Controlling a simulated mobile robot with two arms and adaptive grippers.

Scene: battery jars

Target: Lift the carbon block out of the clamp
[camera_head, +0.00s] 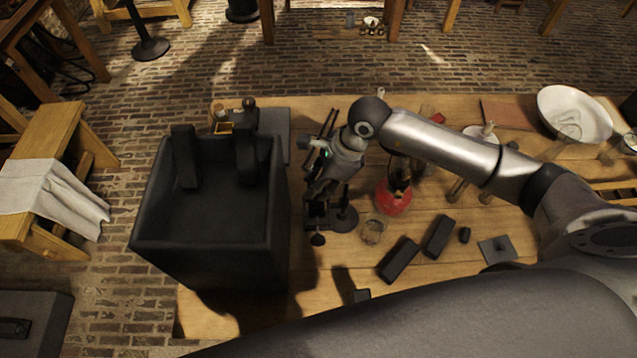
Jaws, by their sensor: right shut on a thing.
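My right gripper (317,186) reaches in from the right and points down at the dark clamp (343,217) on the wooden table. It is shut on a dark piece at the clamp, which I take to be the carbon block. That piece is mostly hidden by the fingers and blends with the clamp. I cannot tell whether it is still between the clamp's jaws or clear of them. My left gripper is not in view.
A tall dark open box (210,260) with two dark uprights stands left of the clamp. Close right are a glass jar (372,232), a red-based vessel (393,199) and dark blocks (398,260) (438,237). A white basin (574,113) stands far right.

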